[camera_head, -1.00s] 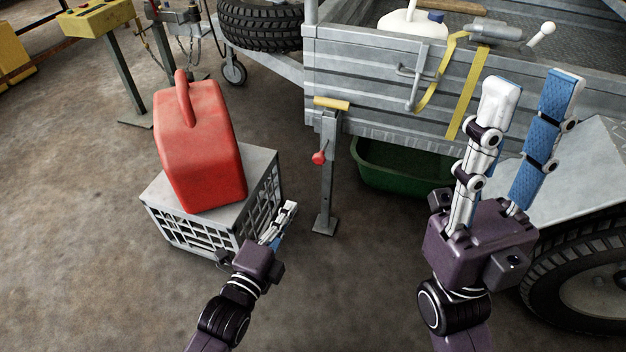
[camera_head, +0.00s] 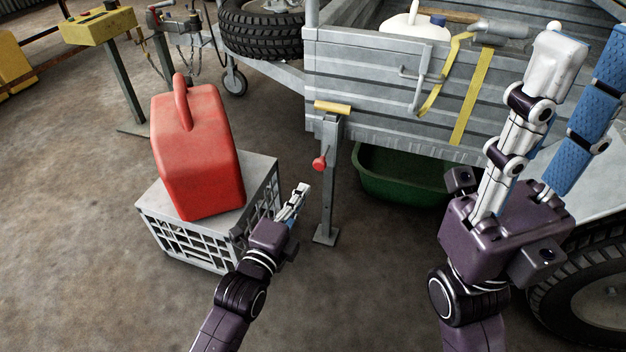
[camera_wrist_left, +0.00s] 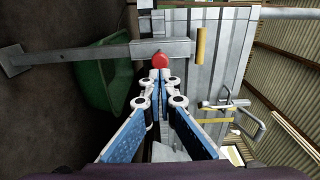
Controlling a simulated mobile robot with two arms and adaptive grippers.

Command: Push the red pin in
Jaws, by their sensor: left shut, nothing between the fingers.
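The red pin (camera_head: 319,163) is a round knob on the side of the grey jack-stand leg (camera_head: 328,190) at the trailer's corner. In the left wrist view the red knob (camera_wrist_left: 160,60) sits just beyond my left fingertips, near the middle of the picture. My left gripper (camera_head: 303,187) is shut and empty, below and left of the knob; its closed tips (camera_wrist_left: 160,75) line up with the knob. Whether they touch it I cannot tell, but in the head view a gap shows. My right gripper (camera_head: 588,50) is open and empty, raised in front of the trailer at the right.
A red fuel can (camera_head: 200,150) stands on a grey crate (camera_head: 185,240), close left of my left gripper. A green tub (camera_head: 400,185) lies under the trailer (camera_head: 385,105). A yellow handle (camera_head: 332,107) tops the leg. A tyre (camera_head: 580,295) is at the lower right.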

